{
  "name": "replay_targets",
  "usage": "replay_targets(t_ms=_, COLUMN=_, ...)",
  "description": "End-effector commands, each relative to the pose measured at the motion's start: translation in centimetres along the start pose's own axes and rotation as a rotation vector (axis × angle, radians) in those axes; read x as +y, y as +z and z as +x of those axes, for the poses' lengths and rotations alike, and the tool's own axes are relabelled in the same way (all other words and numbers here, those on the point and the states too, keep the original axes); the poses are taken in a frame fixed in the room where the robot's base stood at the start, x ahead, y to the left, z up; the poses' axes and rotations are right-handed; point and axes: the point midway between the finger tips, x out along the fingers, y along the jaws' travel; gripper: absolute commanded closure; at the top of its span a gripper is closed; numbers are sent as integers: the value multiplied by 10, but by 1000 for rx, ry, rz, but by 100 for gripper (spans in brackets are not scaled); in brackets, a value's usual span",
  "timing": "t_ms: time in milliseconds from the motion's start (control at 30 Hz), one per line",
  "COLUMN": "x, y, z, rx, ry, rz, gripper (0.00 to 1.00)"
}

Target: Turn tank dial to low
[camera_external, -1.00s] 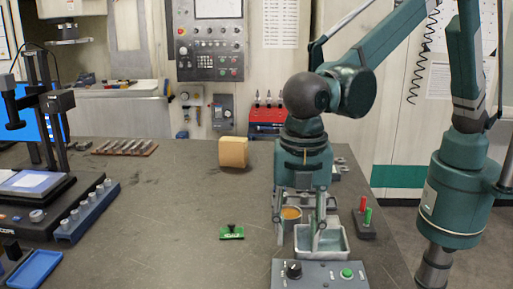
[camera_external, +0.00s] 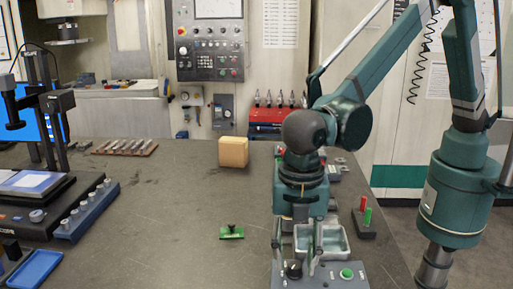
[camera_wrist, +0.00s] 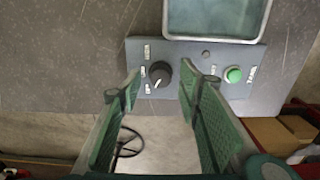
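The tank dial, a round black knob (camera_external: 293,270) with a pale pointer mark, sits on the left of a grey control panel (camera_external: 325,274). In the wrist view the dial (camera_wrist: 159,74) has its pale mark toward the lower left. Several small labels stand left of it, too small to read. The metal tank (camera_external: 332,242) lies just behind the panel. My gripper (camera_external: 298,258) is open and empty, pointing down over the panel. In the wrist view its fingertips (camera_wrist: 159,88) are on either side of the dial, apart from it.
A green button (camera_external: 346,273) is on the panel's right. A tan block (camera_external: 233,152) stands farther back.

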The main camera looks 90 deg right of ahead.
Motion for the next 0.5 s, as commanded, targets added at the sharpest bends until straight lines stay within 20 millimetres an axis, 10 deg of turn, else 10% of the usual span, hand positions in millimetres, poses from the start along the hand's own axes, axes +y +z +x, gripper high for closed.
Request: replay_targets(t_ms=500, x=0, y=0, z=10, rx=0, ry=0, rz=0, gripper=69)
